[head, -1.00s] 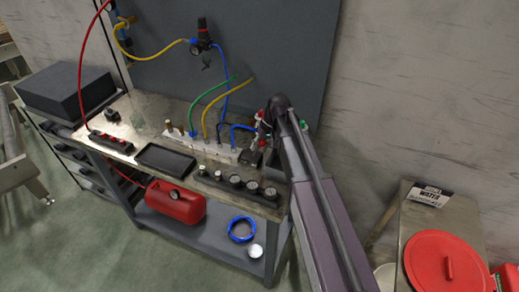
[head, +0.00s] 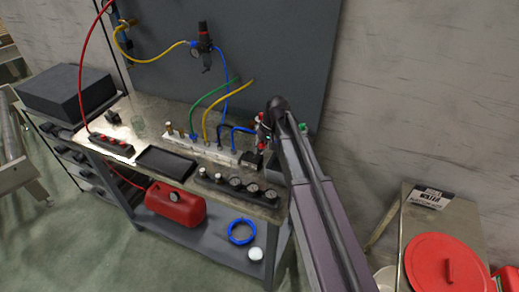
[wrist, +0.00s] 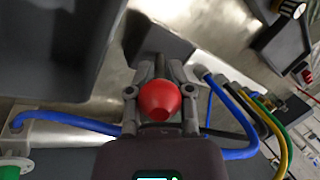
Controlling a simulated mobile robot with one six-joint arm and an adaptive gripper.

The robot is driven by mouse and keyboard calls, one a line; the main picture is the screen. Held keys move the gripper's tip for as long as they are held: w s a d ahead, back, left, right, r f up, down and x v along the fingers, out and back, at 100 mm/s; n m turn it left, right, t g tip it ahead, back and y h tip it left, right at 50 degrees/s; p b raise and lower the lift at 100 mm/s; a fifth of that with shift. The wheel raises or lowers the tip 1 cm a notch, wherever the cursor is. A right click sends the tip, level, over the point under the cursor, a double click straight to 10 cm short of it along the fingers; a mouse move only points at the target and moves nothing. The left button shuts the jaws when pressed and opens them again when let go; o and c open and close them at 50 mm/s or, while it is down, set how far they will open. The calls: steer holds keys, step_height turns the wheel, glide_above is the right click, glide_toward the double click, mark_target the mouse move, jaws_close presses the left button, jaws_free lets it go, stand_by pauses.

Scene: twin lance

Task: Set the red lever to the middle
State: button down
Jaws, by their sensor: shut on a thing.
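The red lever shows in the wrist view as a rounded red knob (wrist: 160,98) between the fingers. My gripper (wrist: 160,78) is shut on it, with one grey finger on each side. The lever's shaft and base are mostly hidden by the knob and fingers, so I cannot tell its exact setting. In the head view my gripper (head: 262,142) is at the right end of the bench, close to the dark back panel. There my arm partly hides the lever and its mount.
The bench (head: 148,110) carries a black tray (head: 165,162), a row of gauges (head: 237,184) and a manifold with blue, green and yellow hoses. In the wrist view a blue hose (wrist: 235,110) curves close to the right finger. A red tank (head: 175,207) lies on the lower shelf.

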steer(key=shift+w+a+r+g+h+p, duration=0.35)
steer(key=shift+w+a+h+p, duration=0.2)
steer(key=shift+h, duration=0.35)
steer(key=shift+w+a+g+h, duration=0.25)
steer(key=shift+a+g+h, duration=0.35)
steer(key=shift+h, duration=0.3)
steer(key=shift+a+m+h, duration=0.2)
steer(key=shift+m+h, duration=0.1)
steer(key=shift+h, duration=0.1)
steer(key=c, duration=0.7)
jaws_free()
steer(key=shift+s, duration=0.1)
steer(key=shift+s+d, duration=0.1)
steer(key=shift+d, duration=0.05)
